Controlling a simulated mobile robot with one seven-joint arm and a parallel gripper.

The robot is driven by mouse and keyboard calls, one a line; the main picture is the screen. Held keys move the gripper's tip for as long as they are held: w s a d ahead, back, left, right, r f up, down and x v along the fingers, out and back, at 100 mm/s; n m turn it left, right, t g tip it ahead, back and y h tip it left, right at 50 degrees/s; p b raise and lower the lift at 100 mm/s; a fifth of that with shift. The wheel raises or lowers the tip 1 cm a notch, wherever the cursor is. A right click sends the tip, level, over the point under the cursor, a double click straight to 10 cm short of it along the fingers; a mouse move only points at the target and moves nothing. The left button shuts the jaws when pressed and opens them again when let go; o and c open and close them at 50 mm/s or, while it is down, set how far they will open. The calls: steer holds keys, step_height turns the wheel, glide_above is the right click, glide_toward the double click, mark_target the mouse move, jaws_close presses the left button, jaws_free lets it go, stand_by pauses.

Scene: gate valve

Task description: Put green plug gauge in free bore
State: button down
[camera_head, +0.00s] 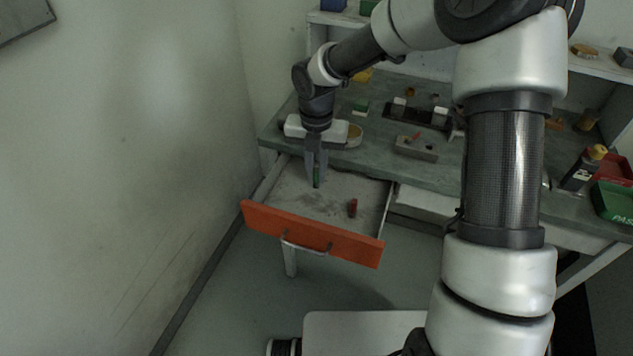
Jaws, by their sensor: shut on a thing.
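My gripper (316,165) points down over the open drawer and is shut on the green plug gauge (317,178). The green gauge is small and upright between the fingers; I cannot tell whether its lower end touches the drawer floor. A red plug gauge (352,208) stands in the drawer to the right. A grey block (416,149) on the bench has a red piece (416,136) at its top. Whether that block has a free bore is too small to tell.
The orange-fronted drawer (262,222) is pulled out below the green-grey bench top (385,152). A dark fixture (425,117) stands behind the grey block. A wall is close on the left.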

mark_target(417, 149)
step_height(417, 149, up, 3)
steer(key=shift+d+f, duration=0.1)
steer(key=shift+f, duration=0.05)
steer(key=w+d+r+m+p, duration=0.1)
steer(key=d, duration=0.2)
steer(key=w+d+r+m+p, duration=0.1)
steer(key=w+d+r, duration=0.1)
steer(key=d, duration=0.2)
steer(key=w+d+r+m+p, duration=0.1)
steer(key=d+r, duration=0.1)
steer(key=d, duration=0.2)
steer(key=shift+w+d+m, duration=0.25)
steer(key=shift+w+m, duration=0.15)
steer(key=w+d+r+m+p, duration=0.1)
steer(key=d+r+m, duration=0.25)
steer(key=d, duration=0.45)
steer(key=w+d+r+m+p, duration=0.15)
steer(key=d+r, duration=0.25)
steer(key=d, duration=0.4)
steer(key=f, duration=0.9)
steer(key=shift+s+d+f, duration=0.25)
steer(key=shift+d+f, duration=0.1)
steer(key=shift+f, duration=0.1)
steer(key=shift+f, duration=0.1)
steer(key=c, duration=1.8)
jaws_free()
steer(key=shift+o, duration=0.2)
